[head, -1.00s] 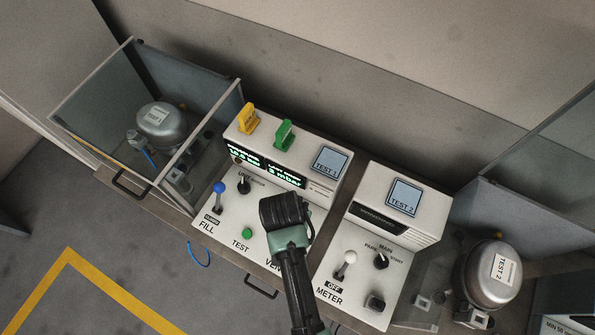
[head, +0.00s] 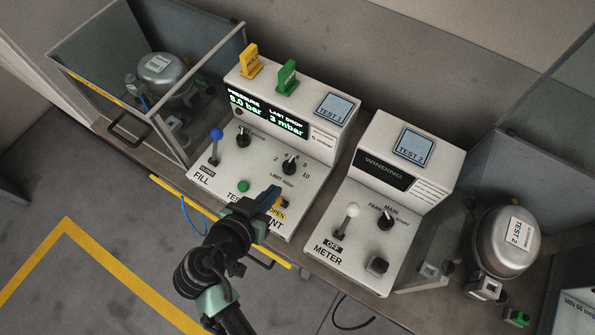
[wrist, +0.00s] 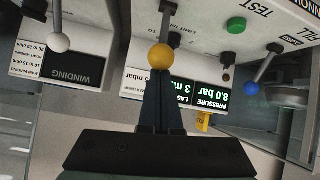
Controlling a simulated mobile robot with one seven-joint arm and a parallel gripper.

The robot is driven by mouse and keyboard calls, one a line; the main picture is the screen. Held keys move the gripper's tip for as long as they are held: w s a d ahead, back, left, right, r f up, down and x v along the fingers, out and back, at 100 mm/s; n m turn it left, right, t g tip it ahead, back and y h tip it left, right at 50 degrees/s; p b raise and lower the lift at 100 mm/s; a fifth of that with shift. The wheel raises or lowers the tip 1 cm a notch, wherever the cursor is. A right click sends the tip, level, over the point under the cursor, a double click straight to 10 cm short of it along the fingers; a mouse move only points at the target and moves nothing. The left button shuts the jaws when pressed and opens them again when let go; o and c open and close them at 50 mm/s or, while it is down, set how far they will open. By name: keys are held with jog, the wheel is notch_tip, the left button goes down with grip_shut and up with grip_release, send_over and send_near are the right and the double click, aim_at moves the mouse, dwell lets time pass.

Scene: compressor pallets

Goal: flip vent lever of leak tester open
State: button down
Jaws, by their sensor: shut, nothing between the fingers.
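The leak tester (head: 312,150) is the white console marked TEST 1. Its display (head: 266,114) reads 8.0 bar and 3 mbar. The vent lever has a yellow ball knob (wrist: 160,56), seen in the wrist view just past my fingertips. My gripper hides most of the lever in the head view.
The blue-knobbed FILL lever (head: 216,136) and green TEST button (head: 243,186) are to the left. The winding tester (head: 390,180) with a white-knobbed METER lever (head: 352,210) stands to the right. Compressors (head: 165,72) and (head: 503,243) sit at both sides.

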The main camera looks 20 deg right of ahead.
jog(key=shift+s+a+f+b, duration=0.2)
jog(key=shift+s+a+b, duration=0.15)
jog(key=shift+a, duration=0.1)
jog(key=shift+s+a+f+b, duration=0.2)
jog(key=shift+s+a+b, duration=0.1)
jog(key=shift+a, duration=0.15)
jog(key=shift+s+a+f, duration=0.1)
jog(key=shift+f, duration=0.1)
jog(key=r, duration=0.1)
jog(key=w+d+r+p, duration=0.1)
jog(key=w+r+p, duration=0.1)
jog(key=r, duration=0.1)
jog(key=shift+w+d, duration=0.15)
jog(key=shift+d, duration=0.15)
jog(key=s+a+r+b, duration=0.2)
jog(key=s+a+r, duration=0.1)
jog(key=s+a, duration=0.3)
jog(key=shift+a+r, duration=0.15)
jog(key=shift+a, duration=0.15)
